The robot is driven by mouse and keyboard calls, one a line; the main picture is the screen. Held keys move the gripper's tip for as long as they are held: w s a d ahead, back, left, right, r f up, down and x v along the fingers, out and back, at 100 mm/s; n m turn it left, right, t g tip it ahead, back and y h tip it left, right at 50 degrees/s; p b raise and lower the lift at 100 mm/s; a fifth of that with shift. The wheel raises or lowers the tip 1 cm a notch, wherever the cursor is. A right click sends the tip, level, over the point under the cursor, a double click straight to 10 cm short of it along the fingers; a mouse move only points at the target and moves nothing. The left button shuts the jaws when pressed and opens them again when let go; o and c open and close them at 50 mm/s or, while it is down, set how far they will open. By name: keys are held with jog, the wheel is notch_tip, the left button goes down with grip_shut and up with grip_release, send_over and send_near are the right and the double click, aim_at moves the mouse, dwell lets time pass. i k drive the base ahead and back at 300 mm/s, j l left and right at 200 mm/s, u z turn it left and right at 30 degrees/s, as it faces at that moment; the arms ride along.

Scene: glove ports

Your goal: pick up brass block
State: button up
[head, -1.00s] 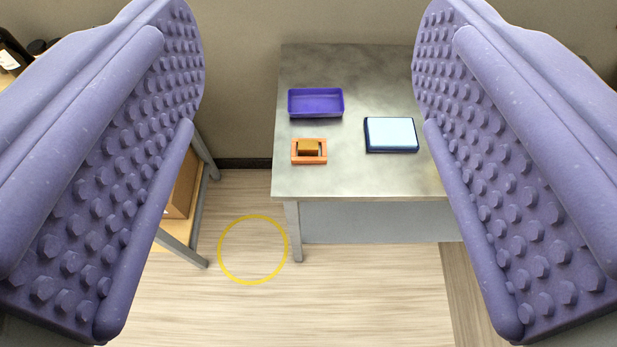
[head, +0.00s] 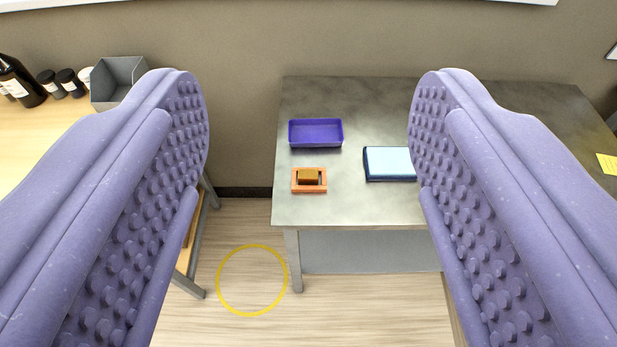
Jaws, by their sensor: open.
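The brass block (head: 308,175) is small and golden brown. It sits in an orange holder (head: 309,188) near the front left corner of the grey metal table (head: 350,213). My gripper (head: 309,125) is open and empty, with its two purple studded fingers wide apart at the left and right of the picture. The block shows in the gap between them, well beyond the fingers and not touched by them.
A purple tray (head: 316,133) lies behind the block, and a dark blue box with a pale top (head: 389,163) lies to its right. A wooden table (head: 40,140) at left holds dark bottles (head: 20,84) and a grey bin (head: 117,80). A yellow ring (head: 252,281) marks clear floor.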

aim_at(306, 176)
jog(key=i+l, duration=0.2)
jog(key=i, duration=0.25)
jog(key=i+l, duration=0.25)
jog(key=i, duration=0.25)
jog(key=i+l, duration=0.2)
jog(key=i, duration=0.25)
jog(key=u, duration=0.05)
